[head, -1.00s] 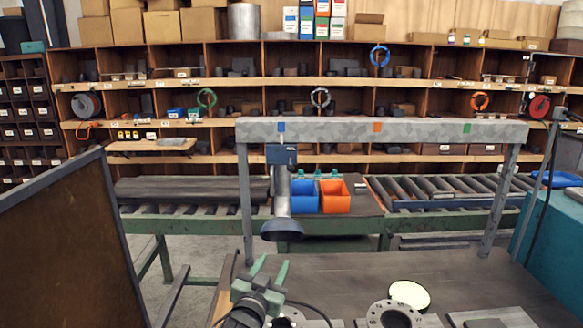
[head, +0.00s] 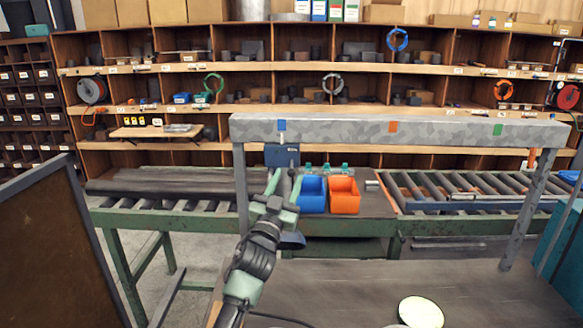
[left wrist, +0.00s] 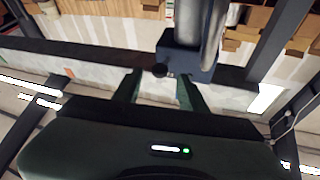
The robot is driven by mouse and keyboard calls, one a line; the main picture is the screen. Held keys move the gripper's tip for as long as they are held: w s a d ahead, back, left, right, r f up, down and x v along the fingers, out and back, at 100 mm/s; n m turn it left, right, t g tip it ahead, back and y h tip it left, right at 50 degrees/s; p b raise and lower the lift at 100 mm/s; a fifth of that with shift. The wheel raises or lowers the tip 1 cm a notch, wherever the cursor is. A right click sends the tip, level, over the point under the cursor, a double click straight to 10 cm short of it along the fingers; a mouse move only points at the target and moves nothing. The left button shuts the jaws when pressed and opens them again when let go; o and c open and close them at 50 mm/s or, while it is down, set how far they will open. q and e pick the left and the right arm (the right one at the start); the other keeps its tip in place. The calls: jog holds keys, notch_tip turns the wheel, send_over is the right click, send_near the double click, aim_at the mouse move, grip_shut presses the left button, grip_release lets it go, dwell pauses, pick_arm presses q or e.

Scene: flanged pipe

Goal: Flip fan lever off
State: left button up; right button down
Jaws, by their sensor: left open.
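A blue-grey box (head: 284,155) hangs under the grey beam (head: 345,129), below a blue mark. It also shows in the left wrist view (left wrist: 203,70), with a grey pipe (left wrist: 205,25) running from it and a small dark round knob (left wrist: 160,70) at its edge. I cannot tell surely whether this knob is the fan lever, or its position. My left gripper (head: 284,182) is raised just below the box, in front of the pipe. In the left wrist view its green fingers (left wrist: 160,88) are apart and empty, with the knob between their lines. Contact is not visible. My right gripper is out of view.
The beam's posts (head: 526,205) stand on the dark worktable (head: 370,285). A brown panel (head: 55,245) stands at the left. A pale round disc (head: 421,312) lies in front.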

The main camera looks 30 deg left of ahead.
aim_at(291, 174)
pick_arm(q)
jog(key=x, duration=0.3)
jog(key=shift+w+f+p, duration=0.1)
jog(key=shift+f+p, duration=0.2)
jog(key=shift+w+a, duration=0.15)
jog(key=shift+w, duration=0.25)
jog(key=shift+r, duration=0.1)
jog(key=shift+s, duration=0.1)
jog(key=c, duration=0.7)
grip_shut()
jog(key=f+b, duration=0.1)
jog(key=b, duration=0.3)
jog(key=shift+t+b, duration=0.3)
jog(key=shift+t, duration=0.1)
jog(key=shift+r, duration=0.25)
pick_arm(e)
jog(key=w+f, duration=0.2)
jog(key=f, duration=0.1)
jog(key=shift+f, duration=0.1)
